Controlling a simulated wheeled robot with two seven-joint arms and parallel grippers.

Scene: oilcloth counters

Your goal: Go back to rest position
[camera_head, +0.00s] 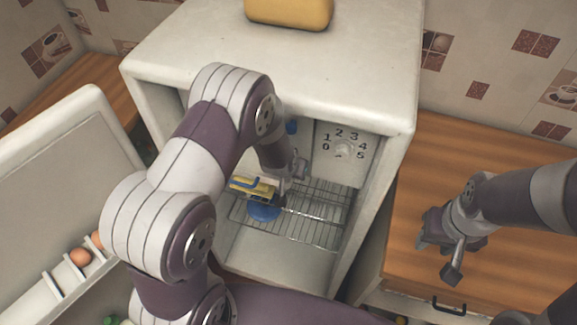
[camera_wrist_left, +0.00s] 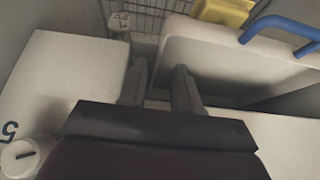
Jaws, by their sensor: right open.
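My left arm reaches into the open white fridge (camera_head: 385,75). My left gripper (camera_head: 290,185) is inside, above the wire shelf (camera_head: 320,215), and partly hidden by my own arm. In the left wrist view its fingers (camera_wrist_left: 160,88) stand apart, with nothing seen held between them. A white panel with a blue handle (camera_wrist_left: 280,30) lies just ahead and to the right of them. My right gripper (camera_head: 450,255) is open and empty above the wooden counter on the right.
The fridge door (camera_head: 60,150) stands open at the left, with eggs (camera_head: 80,257) in its rack. A yellow item (camera_head: 255,189) and a blue object (camera_head: 263,212) are by the shelf. A numbered dial (camera_head: 345,147) is inside. A yellow object (camera_head: 290,10) sits on top.

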